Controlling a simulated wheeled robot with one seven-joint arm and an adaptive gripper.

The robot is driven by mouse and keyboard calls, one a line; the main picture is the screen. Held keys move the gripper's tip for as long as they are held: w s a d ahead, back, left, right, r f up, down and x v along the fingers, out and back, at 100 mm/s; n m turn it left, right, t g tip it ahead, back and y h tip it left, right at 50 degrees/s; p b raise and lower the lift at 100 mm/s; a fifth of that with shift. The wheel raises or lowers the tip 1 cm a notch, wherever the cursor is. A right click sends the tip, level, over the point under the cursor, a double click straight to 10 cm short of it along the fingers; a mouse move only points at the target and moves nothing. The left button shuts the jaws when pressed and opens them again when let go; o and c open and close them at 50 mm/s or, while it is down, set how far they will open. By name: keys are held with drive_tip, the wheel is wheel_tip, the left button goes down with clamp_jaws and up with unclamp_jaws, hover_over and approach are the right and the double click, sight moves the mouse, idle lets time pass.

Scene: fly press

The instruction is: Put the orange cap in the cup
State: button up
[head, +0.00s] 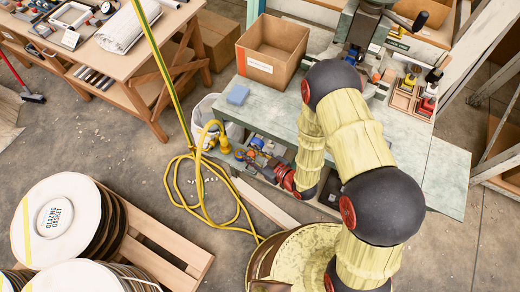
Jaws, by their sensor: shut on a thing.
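My gripper (246,155) is at the end of my arm, which bends down over the left front edge of the green-grey bench and points left. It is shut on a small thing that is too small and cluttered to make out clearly. I cannot tell if this is the orange cap. A small orange thing (376,77) shows on the bench to the right of the cardboard box, but I cannot tell what it is. I cannot pick out the cup with certainty in the head view.
A white bin (204,112) and a coiled yellow hose (190,200) are left of the bench. Gasket stacks (58,218) lie on a pallet (160,240). A wooden worktable (120,60) stands upper left.

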drive_tip(key=shift+s+d+f, duration=0.1)
drive_tip(key=shift+d+f, duration=0.1)
drive_tip(key=shift+f, duration=0.1)
drive_tip(key=shift+s+a+f, duration=0.1)
drive_tip(key=shift+f, duration=0.2)
drive_tip(key=shift+f+b, duration=2.15)
drive_tip(key=shift+f, duration=0.6)
drive_tip(key=shift+f+b, duration=0.5)
drive_tip(key=shift+f, duration=0.1)
drive_tip(key=o, duration=0.9)
drive_tip(key=shift+o, duration=1.3)
drive_tip(key=shift+o, duration=0.8)
